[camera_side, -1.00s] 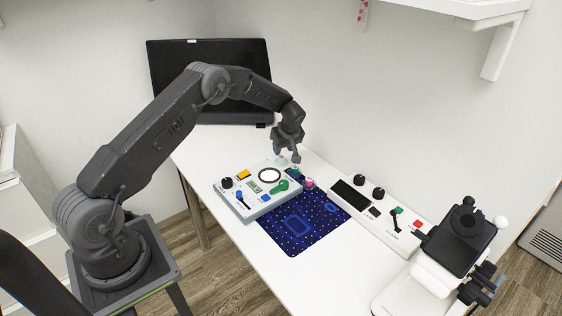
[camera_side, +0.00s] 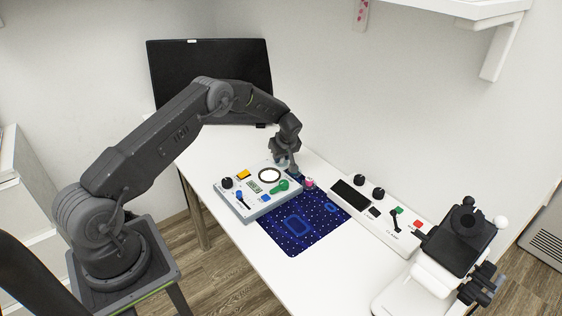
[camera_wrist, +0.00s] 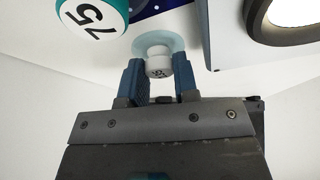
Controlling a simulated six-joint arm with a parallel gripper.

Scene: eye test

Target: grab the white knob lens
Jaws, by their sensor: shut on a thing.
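The white knob lens, a white knob (camera_wrist: 158,60) on a translucent pale teal disc (camera_wrist: 174,43), shows in the wrist view at upper centre. My gripper (camera_wrist: 157,72) has its two blue fingers on either side of the knob and is shut on it. In the side view my gripper (camera_side: 291,171) is low over the table, just behind the grey control box (camera_side: 224,195). There the gripper hides the lens. I cannot tell whether the lens still touches the table.
A black-rimmed ring (camera_wrist: 285,38) is at upper right. In the side view a dark blue mat (camera_side: 322,214), a white console (camera_side: 418,239) and a black device (camera_side: 462,250) lie forward and right.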

